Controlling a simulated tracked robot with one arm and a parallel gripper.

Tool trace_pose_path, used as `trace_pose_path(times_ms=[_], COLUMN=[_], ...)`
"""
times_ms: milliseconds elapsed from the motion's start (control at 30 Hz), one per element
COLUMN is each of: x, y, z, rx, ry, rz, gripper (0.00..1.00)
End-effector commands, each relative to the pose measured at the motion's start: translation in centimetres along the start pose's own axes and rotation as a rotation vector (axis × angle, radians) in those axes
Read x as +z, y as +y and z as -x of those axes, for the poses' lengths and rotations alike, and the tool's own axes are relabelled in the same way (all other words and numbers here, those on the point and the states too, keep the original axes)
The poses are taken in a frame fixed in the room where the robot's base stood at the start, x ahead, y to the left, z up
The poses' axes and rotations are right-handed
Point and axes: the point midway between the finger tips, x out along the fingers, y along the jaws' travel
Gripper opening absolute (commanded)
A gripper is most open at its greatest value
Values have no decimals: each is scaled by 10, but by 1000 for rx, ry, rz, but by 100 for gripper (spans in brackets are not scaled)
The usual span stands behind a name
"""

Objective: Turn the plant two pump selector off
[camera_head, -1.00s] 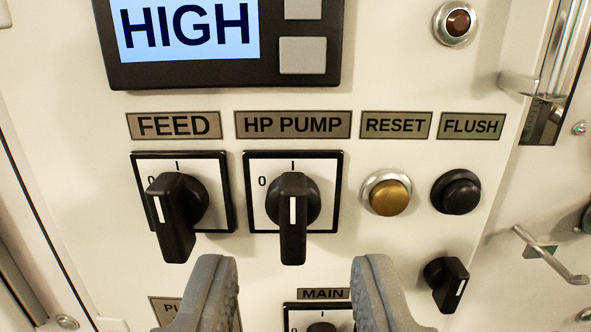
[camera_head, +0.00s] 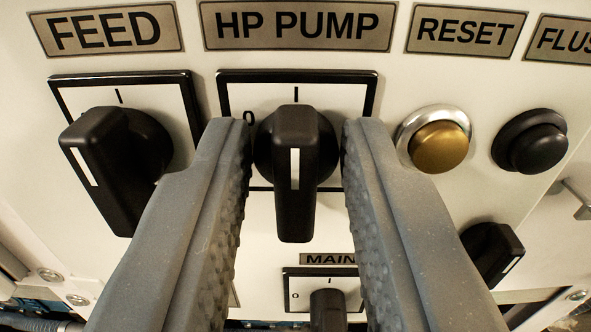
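My gripper (camera_head: 296,135) is open, with one grey finger on each side of this knob and gaps showing at both sides. No label reading "plant two" shows.
The amber RESET button (camera_head: 438,145) and black FLUSH button (camera_head: 531,141) are to the right. The MAIN selector (camera_head: 327,308) is below, between the fingers. Another black knob (camera_head: 492,252) is at lower right, close to my right finger.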

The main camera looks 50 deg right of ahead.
Motion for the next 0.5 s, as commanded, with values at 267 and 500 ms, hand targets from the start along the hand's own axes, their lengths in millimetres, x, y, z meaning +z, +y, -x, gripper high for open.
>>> trace_pose_path(times_ms=[267, 500], x=[2, 2], y=[0, 0], z=[-2, -2], rx=[-2, -2], ry=[0, 1], rz=[70, 238], gripper=[2, 2])
